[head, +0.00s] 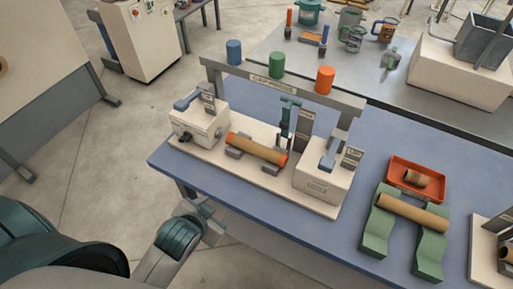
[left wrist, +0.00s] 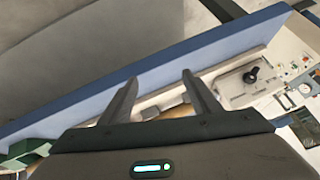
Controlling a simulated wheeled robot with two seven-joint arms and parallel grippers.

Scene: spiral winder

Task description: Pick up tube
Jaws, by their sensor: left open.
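A brown tube with orange ends (head: 257,148) lies across the cradle of the spiral winder (head: 270,178), between its two white end blocks. A second, tan tube (head: 412,212) lies across a green stand (head: 431,256) at the right. My left gripper (head: 203,211) is low at the table's front edge, in front of the winder and apart from both tubes. In the left wrist view its two fingers (left wrist: 160,88) are spread with nothing gripped between them. The winder's block with a black knob (left wrist: 250,74) shows beyond the fingers. My right gripper is not in view.
An orange tray (head: 397,164) with a short brown roll is behind the green stand. Blue, green and orange cylinders (head: 277,64) top the winder's rear bar. A grey bench (head: 350,68) with several small items stands behind. Blue tabletop (head: 270,215) is bare in front of the winder.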

